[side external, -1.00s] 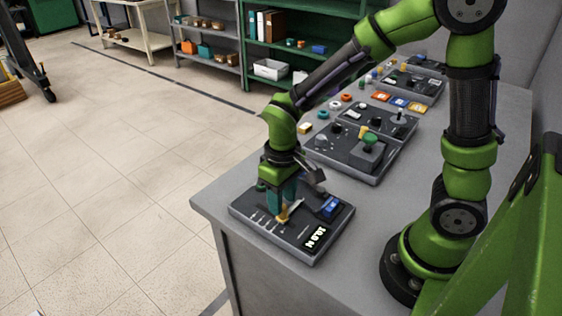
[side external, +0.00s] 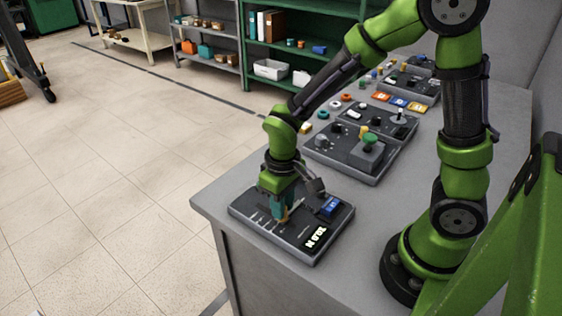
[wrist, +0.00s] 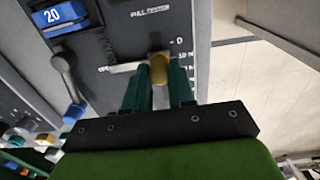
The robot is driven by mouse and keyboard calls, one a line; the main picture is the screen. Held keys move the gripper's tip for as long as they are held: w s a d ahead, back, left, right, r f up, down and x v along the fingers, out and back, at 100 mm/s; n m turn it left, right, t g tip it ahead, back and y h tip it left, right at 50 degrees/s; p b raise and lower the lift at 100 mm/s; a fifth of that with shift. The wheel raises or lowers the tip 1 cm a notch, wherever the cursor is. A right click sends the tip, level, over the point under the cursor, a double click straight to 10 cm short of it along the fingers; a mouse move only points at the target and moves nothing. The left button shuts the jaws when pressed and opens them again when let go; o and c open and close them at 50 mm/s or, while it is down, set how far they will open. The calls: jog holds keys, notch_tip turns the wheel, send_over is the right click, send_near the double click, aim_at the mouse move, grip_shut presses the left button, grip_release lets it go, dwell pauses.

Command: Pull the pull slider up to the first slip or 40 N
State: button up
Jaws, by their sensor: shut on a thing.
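The pull slider has a yellow-brown knob (wrist: 159,68) on the dark pull tester panel (side external: 300,242). My gripper (wrist: 157,87) is shut on this knob, with a teal finger on each side. In the wrist view the knob is near the top marks of the printed scale, and a pale bar lies to its left. In the side view my gripper (side external: 281,214) points down over the panel and hides most of the knob. The lit force readout (side external: 315,236) ends in N; its digits are too small to read surely.
A blue part marked 20 (wrist: 58,16) and a lever with a blue tip (wrist: 72,108) are left of the slider. More control panels (side external: 362,148) stand further back on the grey bench (side external: 207,205). The bench edge is close beside the tester.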

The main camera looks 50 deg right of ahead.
jog(key=shift+w, duration=1.15)
dwell(0.5)
jog(key=o, duration=0.8)
jog(key=shift+r, duration=0.1)
notch_tip(320, 180, up, 7)
dwell(0.4)
